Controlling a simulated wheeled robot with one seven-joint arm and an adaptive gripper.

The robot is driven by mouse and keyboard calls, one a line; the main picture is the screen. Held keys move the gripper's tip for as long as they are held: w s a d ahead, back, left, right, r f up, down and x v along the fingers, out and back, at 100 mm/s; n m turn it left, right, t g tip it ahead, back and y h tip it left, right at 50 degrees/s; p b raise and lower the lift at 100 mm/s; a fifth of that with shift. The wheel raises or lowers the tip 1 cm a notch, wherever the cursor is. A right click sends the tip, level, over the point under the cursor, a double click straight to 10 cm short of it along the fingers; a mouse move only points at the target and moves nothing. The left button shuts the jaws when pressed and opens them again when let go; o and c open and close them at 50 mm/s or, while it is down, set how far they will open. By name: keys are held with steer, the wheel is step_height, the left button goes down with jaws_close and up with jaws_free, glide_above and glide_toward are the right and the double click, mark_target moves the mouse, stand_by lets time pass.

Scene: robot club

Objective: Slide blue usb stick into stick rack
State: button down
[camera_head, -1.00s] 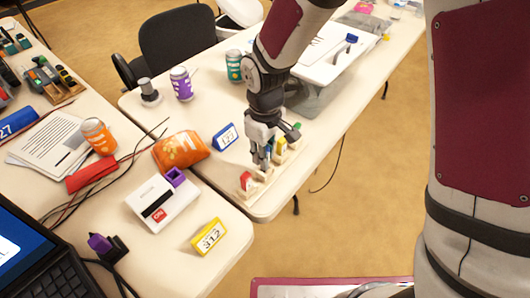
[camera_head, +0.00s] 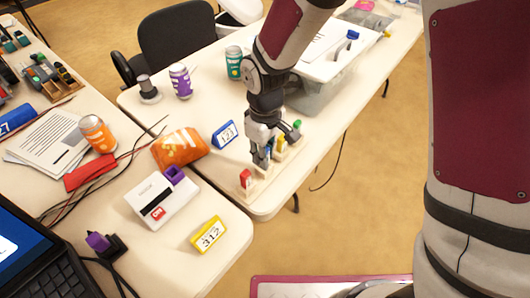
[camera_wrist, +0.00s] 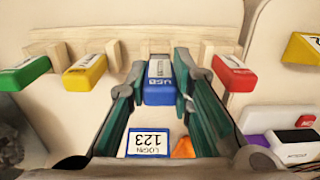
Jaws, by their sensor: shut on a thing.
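The blue usb stick (camera_wrist: 158,88) is between the fingers of my gripper (camera_wrist: 160,98) in the wrist view, and the gripper is shut on it. Its far end lies between two posts of the wooden stick rack (camera_wrist: 130,38); I cannot tell how deep it sits. A yellow stick (camera_wrist: 86,72) and a green stick (camera_wrist: 25,73) are in the rack to its left, and a red stick (camera_wrist: 233,74) is to its right. In the head view my gripper (camera_head: 262,158) points down at the rack (camera_head: 263,187), and its fingers mostly hide the blue stick.
The rack stands near the table's rounded front corner. A blue-framed sign (camera_head: 225,135), an orange bag (camera_head: 180,149) and a white device (camera_head: 160,199) lie to the left. A clear bin (camera_head: 313,96) stands behind. A yellow sign (camera_head: 209,234) is in front on the nearer table.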

steer(key=shift+f+b, duration=0.45)
steer(key=shift+f, duration=0.25)
stand_by(0.3)
steer(key=c, duration=0.9)
jaws_free()
steer(key=shift+c, duration=0.2)
steer(key=shift+r, duration=0.1)
steer(key=shift+r+p, duration=2.45)
steer(key=shift+r, duration=1)
